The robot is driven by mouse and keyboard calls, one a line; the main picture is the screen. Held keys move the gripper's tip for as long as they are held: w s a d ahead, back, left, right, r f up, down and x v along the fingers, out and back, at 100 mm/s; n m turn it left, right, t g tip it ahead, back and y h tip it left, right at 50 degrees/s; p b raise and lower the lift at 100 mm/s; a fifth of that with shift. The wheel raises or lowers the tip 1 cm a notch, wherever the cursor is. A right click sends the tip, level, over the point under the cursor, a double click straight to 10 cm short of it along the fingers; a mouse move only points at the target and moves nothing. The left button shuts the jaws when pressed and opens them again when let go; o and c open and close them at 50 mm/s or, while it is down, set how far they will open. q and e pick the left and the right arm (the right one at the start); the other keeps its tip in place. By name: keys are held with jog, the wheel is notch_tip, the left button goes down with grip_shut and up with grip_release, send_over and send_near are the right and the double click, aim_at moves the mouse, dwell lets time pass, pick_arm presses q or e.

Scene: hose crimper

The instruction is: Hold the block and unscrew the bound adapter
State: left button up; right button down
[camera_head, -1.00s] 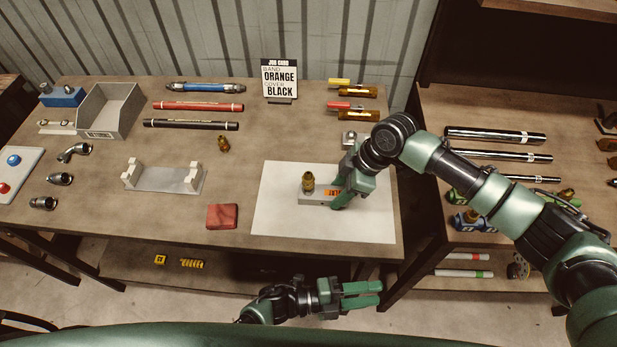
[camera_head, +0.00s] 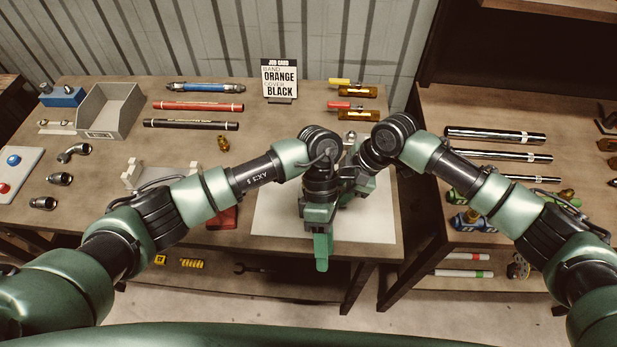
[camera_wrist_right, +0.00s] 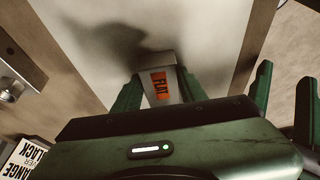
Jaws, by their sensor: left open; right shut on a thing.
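The grey block (camera_wrist_right: 170,64) with an orange "FLAT" label shows in the right wrist view, between the fingers of my right gripper (camera_wrist_right: 157,92), which is shut on it. In the head view my left arm hides the block and the brass adapter. My right gripper (camera_head: 362,188) comes in from the right, over the white mat (camera_head: 380,226). My left gripper (camera_head: 320,252) is in front of it, over the mat's front side, fingers toward the table's front edge. It is open and empty; its two fingers also show apart at the right of the right wrist view (camera_wrist_right: 283,92).
A red block (camera_head: 222,218) lies left of the mat, partly behind my left arm. A job card (camera_head: 280,79) reads orange and black. A small brass fitting (camera_head: 223,144) and colored rods lie further back. My two wrists are very close together.

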pick_arm(q)
jog(key=w+a+r+t, duration=0.1)
jog(key=w+r+t, duration=0.1)
jog(key=w+r, duration=0.3)
jog(key=w+a+r+n+t, duration=0.1)
jog(key=w+a+r+t, duration=0.1)
jog(key=w+r, duration=0.2)
jog(key=w+a+r+t+y, duration=0.1)
jog(key=w+r+t, duration=0.1)
jog(key=w+r, duration=0.3)
jog(key=shift+w+a+r+n+t, duration=0.15)
jog(key=shift+w+a+n, duration=0.05)
jog(key=shift+w, duration=0.2)
jog(key=shift+w+a+r+n+t, duration=0.15)
jog(key=shift+w+n, duration=0.05)
jog(key=shift+w, duration=0.15)
jog(key=shift+f, duration=5.95)
grip_shut()
